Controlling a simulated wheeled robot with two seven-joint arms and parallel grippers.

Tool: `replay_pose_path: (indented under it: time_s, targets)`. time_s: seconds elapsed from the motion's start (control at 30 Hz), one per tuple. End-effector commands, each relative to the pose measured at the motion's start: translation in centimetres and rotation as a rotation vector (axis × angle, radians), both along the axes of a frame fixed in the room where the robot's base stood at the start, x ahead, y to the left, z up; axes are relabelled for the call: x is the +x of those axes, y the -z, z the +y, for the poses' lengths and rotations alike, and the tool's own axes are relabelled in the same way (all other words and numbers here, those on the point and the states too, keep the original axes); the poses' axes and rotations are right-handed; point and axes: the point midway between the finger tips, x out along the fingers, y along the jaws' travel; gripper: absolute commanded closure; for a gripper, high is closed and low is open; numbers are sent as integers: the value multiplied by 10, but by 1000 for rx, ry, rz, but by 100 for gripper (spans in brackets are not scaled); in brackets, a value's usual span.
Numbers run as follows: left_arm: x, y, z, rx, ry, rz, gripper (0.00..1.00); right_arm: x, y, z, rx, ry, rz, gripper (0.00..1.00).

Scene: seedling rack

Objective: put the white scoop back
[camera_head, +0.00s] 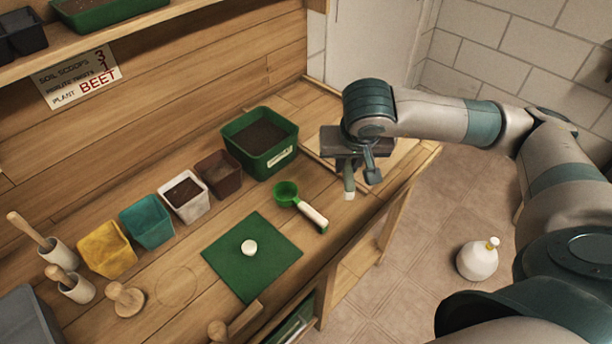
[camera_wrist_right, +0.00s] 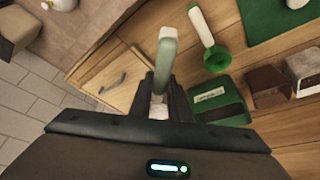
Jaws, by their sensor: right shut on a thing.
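My right gripper (camera_head: 347,163) is shut on a slim tool, above the bench's right end. The tool's grey-green handle with a pale end (camera_head: 349,188) hangs below the gripper in the head view. In the right wrist view the handle (camera_wrist_right: 167,55) stands out from between the fingers (camera_wrist_right: 161,100), with a whitish part between them. It appears to be the white scoop; its bowl is not clearly visible. A green scoop with a white handle (camera_head: 313,216) lies on the bench to the left, apart from the gripper. My left gripper is not in view.
A green soil tub (camera_head: 283,158) stands left of the gripper, beside a row of small pots. A green mat (camera_head: 225,262) bears a small white round thing (camera_head: 249,247). A wooden panel (camera_wrist_right: 105,68) with a grey handle-like piece lies below the gripper. A white bottle (camera_head: 478,262) stands on the floor.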

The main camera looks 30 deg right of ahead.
Motion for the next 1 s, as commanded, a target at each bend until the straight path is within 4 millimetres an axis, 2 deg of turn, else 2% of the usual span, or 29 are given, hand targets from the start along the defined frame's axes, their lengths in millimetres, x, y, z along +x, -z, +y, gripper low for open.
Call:
replay_pose_path:
  time_s: [0.23,0.37,0.57,0.8,1.0]
  targets:
    - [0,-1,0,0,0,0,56,1,0,1,0,-1,0,100]
    - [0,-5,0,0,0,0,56,9,4,3,2,-2,1,100]
    - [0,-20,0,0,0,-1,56,36,19,11,2,1,3,100]
    - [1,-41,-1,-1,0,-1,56,80,46,24,2,1,2,100]
    - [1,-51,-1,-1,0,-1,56,105,64,31,2,0,1,100]
